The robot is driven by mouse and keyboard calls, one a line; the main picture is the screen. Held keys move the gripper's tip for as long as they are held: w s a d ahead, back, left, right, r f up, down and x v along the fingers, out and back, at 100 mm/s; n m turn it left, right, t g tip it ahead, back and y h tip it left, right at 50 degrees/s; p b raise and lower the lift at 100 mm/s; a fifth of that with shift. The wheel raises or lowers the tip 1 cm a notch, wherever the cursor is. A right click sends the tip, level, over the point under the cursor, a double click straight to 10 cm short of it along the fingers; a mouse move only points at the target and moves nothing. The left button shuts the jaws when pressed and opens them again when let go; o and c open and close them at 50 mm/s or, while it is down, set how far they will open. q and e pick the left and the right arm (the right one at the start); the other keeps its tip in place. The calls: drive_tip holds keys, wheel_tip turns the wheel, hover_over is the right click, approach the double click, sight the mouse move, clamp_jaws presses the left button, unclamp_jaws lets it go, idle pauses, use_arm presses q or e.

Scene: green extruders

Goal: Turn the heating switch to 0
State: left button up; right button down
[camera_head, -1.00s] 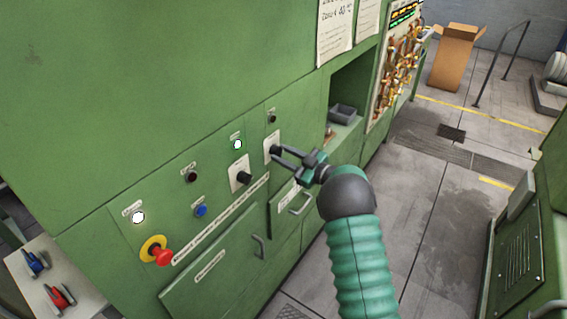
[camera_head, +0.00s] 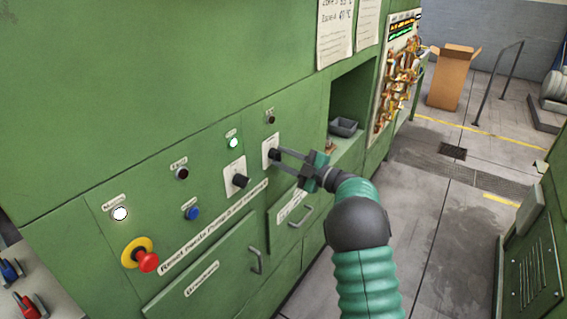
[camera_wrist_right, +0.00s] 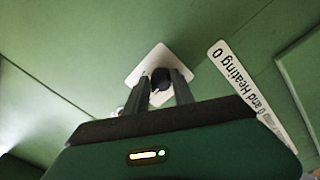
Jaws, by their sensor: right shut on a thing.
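The heating switch is a black knob (camera_head: 274,154) on a white plate (camera_head: 267,147), the right one of two such switches on the green panel. My right gripper (camera_head: 281,158) is shut on this knob, one finger on each side. In the right wrist view the knob (camera_wrist_right: 160,76) sits between the finger ends, in front of its tilted white plate (camera_wrist_right: 146,62). A label (camera_wrist_right: 240,82) beside it reads "0 and Heating 0". The fingers partly hide the knob, so I cannot tell which way it points. My left gripper is not in view.
A second black rotary switch (camera_head: 240,181) is to the left. A lit green lamp (camera_head: 233,142), a blue button (camera_head: 192,213) and a red emergency stop (camera_head: 147,261) are on the panel. Below are door handles (camera_head: 257,260). Open floor (camera_head: 440,210) lies to the right.

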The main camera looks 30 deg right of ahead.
drive_tip(key=shift+f, duration=0.25)
drive_tip(key=c, duration=1.3)
unclamp_jaws()
drive_tip(key=shift+o, duration=1.1)
drive_tip(key=shift+r, duration=0.1)
drive_tip(key=r+b+v, duration=0.1)
drive_tip(key=v, duration=1.5)
drive_tip(key=shift+s+d+f+b, duration=0.2)
drive_tip(key=shift+s+f+b, duration=0.2)
drive_tip(key=shift+f, duration=0.1)
drive_tip(key=shift+w, duration=0.1)
